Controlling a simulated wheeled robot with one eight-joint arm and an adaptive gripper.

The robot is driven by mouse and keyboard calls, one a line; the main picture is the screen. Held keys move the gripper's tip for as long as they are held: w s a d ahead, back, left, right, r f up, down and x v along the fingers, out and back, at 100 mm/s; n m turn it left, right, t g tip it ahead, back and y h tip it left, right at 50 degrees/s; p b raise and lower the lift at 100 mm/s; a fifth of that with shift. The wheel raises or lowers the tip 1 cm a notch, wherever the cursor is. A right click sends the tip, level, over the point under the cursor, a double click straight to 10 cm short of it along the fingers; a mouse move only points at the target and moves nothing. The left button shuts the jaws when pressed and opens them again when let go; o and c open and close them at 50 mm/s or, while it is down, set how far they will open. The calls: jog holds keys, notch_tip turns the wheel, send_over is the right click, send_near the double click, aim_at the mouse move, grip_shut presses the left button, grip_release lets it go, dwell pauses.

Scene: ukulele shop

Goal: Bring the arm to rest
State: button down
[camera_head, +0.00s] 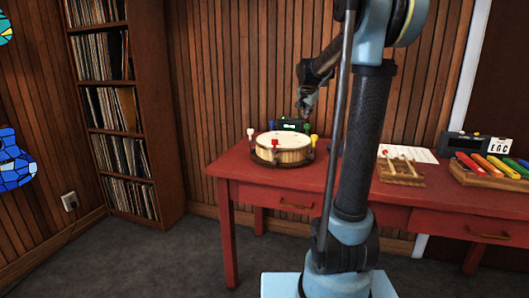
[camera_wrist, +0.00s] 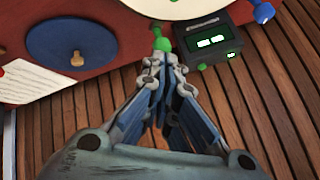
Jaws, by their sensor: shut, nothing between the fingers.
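My gripper (camera_head: 304,110) hangs above the back of the red table (camera_head: 246,171), over the round drum-like body (camera_head: 283,148) with coloured pegs. In the wrist view, my gripper's fingers (camera_wrist: 162,58) converge at their tips, shut with nothing between them. A green peg (camera_wrist: 163,41) shows just beyond the fingertips; I cannot tell whether they touch it. My upright arm hides part of the tabletop in the head view.
A dark device with a green display (camera_wrist: 208,43) stands beside the fingertips in the wrist view. A blue disc (camera_wrist: 70,47) lies left of them. A wooden rack (camera_head: 401,171) and coloured bars (camera_head: 489,165) sit on the table's right. A record shelf (camera_head: 150,110) stands left.

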jog(key=s+f+n+g, duration=0.2)
jog(key=s+f, duration=0.6)
jog(key=s, duration=0.7)
jog(key=s+f+n+g+y, duration=0.1)
jog(key=s+f+n, duration=0.3)
jog(key=s, duration=1.2)
jog(key=s+a+f+n+g, duration=0.1)
jog(key=s+f+n, duration=0.3)
jog(key=s+f, duration=0.8)
jog(key=s+g, duration=0.1)
jog(key=s, duration=0.3)
jog(key=shift+s+g+y, duration=0.2)
jog(key=shift+g+y, duration=0.2)
jog(key=shift+r, duration=0.1)
